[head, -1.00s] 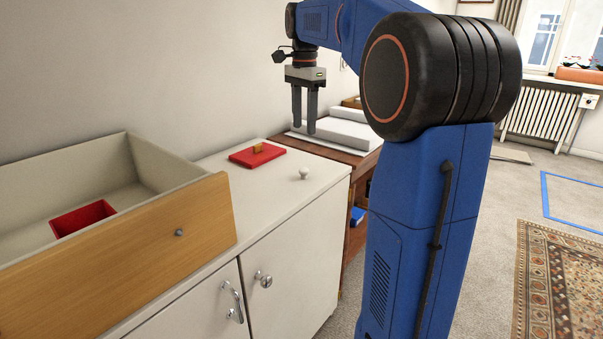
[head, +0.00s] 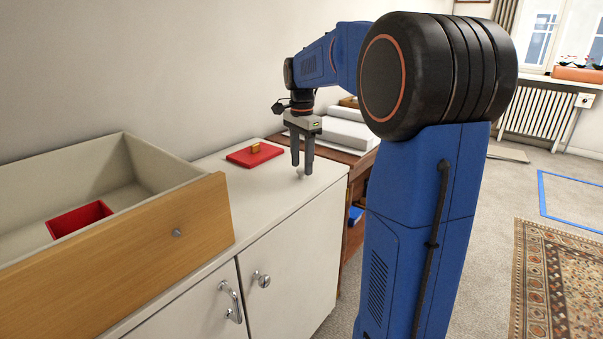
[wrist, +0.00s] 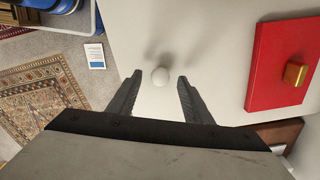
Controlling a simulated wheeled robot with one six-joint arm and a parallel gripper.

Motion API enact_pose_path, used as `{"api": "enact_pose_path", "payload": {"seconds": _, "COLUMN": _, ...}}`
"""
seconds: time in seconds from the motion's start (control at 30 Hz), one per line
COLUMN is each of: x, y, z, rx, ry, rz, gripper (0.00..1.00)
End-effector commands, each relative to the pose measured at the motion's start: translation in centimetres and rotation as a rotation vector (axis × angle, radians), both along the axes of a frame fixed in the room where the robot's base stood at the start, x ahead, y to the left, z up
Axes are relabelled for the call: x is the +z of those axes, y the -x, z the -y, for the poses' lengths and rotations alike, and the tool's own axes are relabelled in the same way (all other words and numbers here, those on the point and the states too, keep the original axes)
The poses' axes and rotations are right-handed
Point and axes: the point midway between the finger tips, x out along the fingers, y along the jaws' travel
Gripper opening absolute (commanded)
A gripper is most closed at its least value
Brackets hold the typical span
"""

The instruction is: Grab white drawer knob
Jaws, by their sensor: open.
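I cannot tell whether the fingertips are down at the knob's height.
A red lid (head: 254,154) with a brass-coloured handle lies on the cabinet top near the knob. A wood-fronted drawer (head: 120,250) with a red box (head: 80,220) inside stands at the left. A wooden unit with white slabs (head: 345,136) adjoins the cabinet's far end.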

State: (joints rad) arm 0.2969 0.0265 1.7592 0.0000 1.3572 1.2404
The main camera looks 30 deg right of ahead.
Motion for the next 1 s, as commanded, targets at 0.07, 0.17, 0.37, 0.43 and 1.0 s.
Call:
{"api": "enact_pose_path", "payload": {"seconds": 0.07, "x": -0.7, "y": 0.0, "z": 0.0, "rx": 0.000, "ry": 0.000, "rz": 0.000, "gripper": 0.46}}
{"api": "enact_pose_path", "payload": {"seconds": 0.17, "x": -1.1, "y": 0.0, "z": 0.0, "rx": 0.000, "ry": 0.000, "rz": 0.000, "gripper": 0.46}}
{"api": "enact_pose_path", "payload": {"seconds": 0.37, "x": -1.1, "y": 0.0, "z": 0.0, "rx": 0.000, "ry": 0.000, "rz": 0.001, "gripper": 0.46}}
{"api": "enact_pose_path", "payload": {"seconds": 0.43, "x": -1.1, "y": 0.0, "z": 0.0, "rx": 0.000, "ry": 0.000, "rz": 0.001, "gripper": 0.31}}
{"api": "enact_pose_path", "payload": {"seconds": 1.0, "x": 0.4, "y": -0.1, "z": 0.0, "rx": 0.000, "ry": 0.001, "rz": 0.004, "gripper": 0.02}}
